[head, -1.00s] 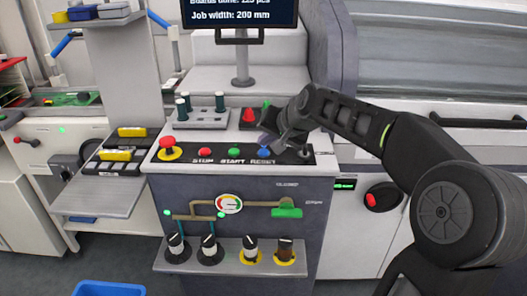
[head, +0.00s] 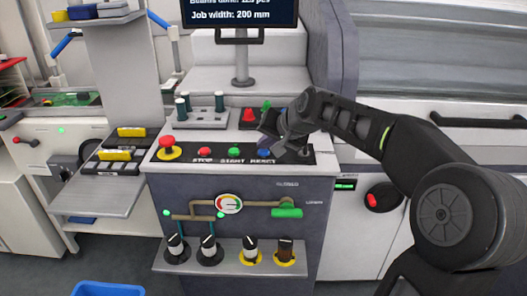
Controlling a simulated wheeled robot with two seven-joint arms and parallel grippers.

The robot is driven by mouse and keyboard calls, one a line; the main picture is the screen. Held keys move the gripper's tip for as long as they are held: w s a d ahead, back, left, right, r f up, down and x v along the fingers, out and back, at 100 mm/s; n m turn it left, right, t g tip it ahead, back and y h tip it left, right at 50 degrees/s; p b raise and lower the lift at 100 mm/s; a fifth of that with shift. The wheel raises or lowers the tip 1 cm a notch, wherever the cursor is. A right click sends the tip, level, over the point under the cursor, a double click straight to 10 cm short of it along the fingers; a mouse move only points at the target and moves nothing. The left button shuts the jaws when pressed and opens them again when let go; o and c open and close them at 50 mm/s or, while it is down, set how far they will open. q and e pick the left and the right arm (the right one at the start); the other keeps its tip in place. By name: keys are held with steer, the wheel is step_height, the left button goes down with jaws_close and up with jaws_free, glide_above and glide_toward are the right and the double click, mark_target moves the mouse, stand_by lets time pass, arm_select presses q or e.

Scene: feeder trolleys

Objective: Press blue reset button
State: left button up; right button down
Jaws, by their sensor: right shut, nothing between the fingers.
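The blue reset button (head: 264,152) sits on the black strip of the control panel, above the label RESET. My right gripper (head: 268,128) is shut and empty. Its fingers are just above and behind the blue button in the picture, with a small gap showing. The green start button (head: 234,152) and the red stop button (head: 204,152) are to the left of the blue one. My left gripper is not in view.
A red emergency stop (head: 167,142) on a yellow base is at the panel's left end. A small lever switch (head: 304,152) is right of the blue button. A monitor (head: 240,14) stands behind.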

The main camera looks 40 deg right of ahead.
mark_target(266, 153)
steer(key=shift+f+b, duration=0.3)
steer(key=shift+f, duration=0.15)
steer(key=shift+r, duration=0.15)
stand_by(0.4)
steer(key=shift+r+p, duration=0.75)
steer(key=shift+r, duration=0.1)
step_height(266, 153, up, 5)
steer(key=p, duration=0.4)
stand_by(0.8)
